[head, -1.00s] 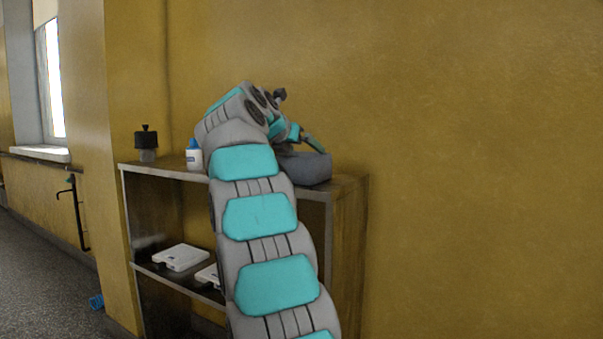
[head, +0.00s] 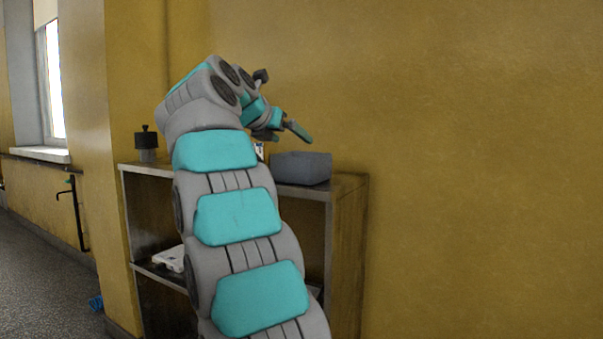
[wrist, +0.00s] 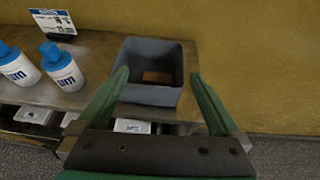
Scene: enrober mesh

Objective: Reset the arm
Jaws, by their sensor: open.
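My gripper (head: 284,133) is raised above the shelf top in the head view, near the grey bin. In the wrist view my gripper (wrist: 166,98) shows its two green fingers spread wide apart, with nothing between them. The grey open bin (head: 302,167) stands on the right end of the shelf top. In the wrist view the bin (wrist: 182,60) is beyond the fingertips, and a flat brown thing (wrist: 158,77) lies inside it. My arm hides part of the shelf in the head view.
The shelf unit (head: 345,215) stands against a yellow wall. Two white bottles with blue caps (wrist: 62,68) and a small sign (wrist: 53,20) are on its top. A dark-lidded jar (head: 146,144) stands at the left end. White boxes (wrist: 132,126) lie on the lower shelf.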

